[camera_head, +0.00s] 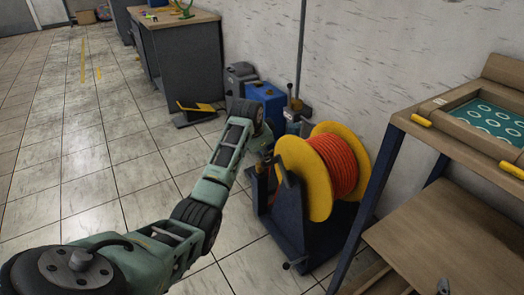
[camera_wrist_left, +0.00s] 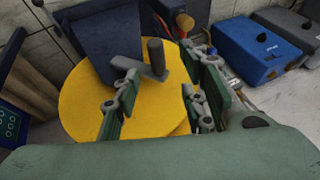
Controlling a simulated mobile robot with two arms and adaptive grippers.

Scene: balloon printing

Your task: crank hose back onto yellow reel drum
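The yellow reel drum (camera_head: 309,180) stands on a dark blue frame (camera_head: 292,228) on the floor, with orange-red hose (camera_head: 341,166) wound between its flanges. My left arm reaches to the drum's near side. My left gripper (camera_head: 266,166) is at the crank there. In the left wrist view the yellow flange (camera_wrist_left: 82,112) fills the middle. The grey crank handle (camera_wrist_left: 155,58) stands out from it, between and beyond the fingertips. My left gripper (camera_wrist_left: 155,98) is open around that space, with a gap on both sides of the handle. My right gripper does not show.
A wooden workbench (camera_head: 455,222) with a teal panel (camera_head: 495,118) stands close on the right. Behind the reel are a blue box (camera_head: 265,100) and a grey one (camera_head: 240,78) along the wall. Tiled floor (camera_head: 110,170) is clear on the left.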

